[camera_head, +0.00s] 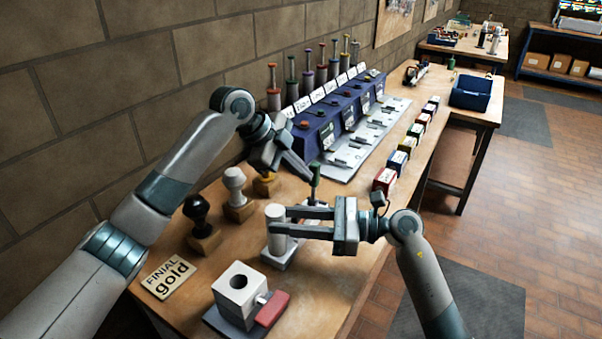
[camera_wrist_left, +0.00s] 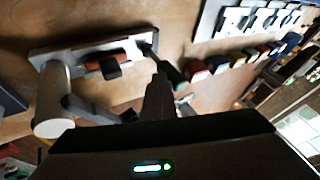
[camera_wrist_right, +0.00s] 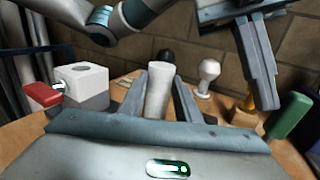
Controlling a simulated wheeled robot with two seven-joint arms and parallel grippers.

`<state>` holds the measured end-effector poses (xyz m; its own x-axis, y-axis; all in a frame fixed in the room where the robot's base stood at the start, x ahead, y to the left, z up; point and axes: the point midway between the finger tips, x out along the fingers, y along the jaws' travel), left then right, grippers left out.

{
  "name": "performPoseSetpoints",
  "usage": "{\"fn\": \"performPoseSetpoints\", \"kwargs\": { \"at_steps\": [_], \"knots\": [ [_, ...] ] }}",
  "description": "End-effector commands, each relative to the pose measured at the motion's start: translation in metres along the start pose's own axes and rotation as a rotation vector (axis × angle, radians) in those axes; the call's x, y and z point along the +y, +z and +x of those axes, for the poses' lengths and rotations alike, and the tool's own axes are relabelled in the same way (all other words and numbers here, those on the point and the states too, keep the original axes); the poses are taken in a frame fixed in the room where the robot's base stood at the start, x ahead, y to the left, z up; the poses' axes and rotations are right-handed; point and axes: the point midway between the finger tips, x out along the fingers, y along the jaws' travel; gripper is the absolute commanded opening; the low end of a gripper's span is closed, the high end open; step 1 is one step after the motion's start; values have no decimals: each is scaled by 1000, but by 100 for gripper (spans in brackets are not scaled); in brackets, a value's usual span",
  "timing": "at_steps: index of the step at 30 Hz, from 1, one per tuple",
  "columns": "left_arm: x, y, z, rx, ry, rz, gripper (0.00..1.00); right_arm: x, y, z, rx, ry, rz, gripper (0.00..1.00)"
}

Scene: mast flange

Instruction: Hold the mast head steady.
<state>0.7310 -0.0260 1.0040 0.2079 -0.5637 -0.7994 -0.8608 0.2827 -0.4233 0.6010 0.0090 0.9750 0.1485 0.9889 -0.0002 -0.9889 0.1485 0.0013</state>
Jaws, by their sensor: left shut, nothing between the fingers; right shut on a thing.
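The mast head appears to be the white upright cylinder (camera_head: 276,238), standing on a pale base plate (camera_head: 279,261) at the bench's near part. My right gripper (camera_head: 284,221) is shut on this cylinder, one finger on each side; the right wrist view also shows the cylinder (camera_wrist_right: 158,92) between the fingers. My left gripper (camera_head: 307,181) is shut and empty, beyond the cylinder, its tips pointing down beside a green-handled tool (camera_head: 316,178). The green handle also shows in the left wrist view (camera_wrist_left: 171,72). The tool's lower end is partly hidden by my right gripper.
Black (camera_head: 197,212), white (camera_head: 235,182) and gold (camera_head: 264,184) finials stand on wooden blocks along the wall. A "FINIAL gold" card (camera_head: 169,277) lies near a white holed block (camera_head: 238,290) with a red clamp handle (camera_head: 272,309). Coloured boxes (camera_head: 385,181) line the right edge.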

Motion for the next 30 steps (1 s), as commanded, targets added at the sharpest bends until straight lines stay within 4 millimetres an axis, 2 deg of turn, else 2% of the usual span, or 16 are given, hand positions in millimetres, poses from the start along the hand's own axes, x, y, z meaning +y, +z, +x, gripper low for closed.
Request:
{"fn": "performPoseSetpoints", "kwargs": {
  "at_steps": [14, 30],
  "knots": [
    [-36, -4, 13, 1, -4, 0, 0, 1, 0, 1, 0, 3, 0, 0],
    [-79, 3, 52, 2, -2, 0, 0, 2, 0, 1, 0, 4, 1, 0]
  ]
}}
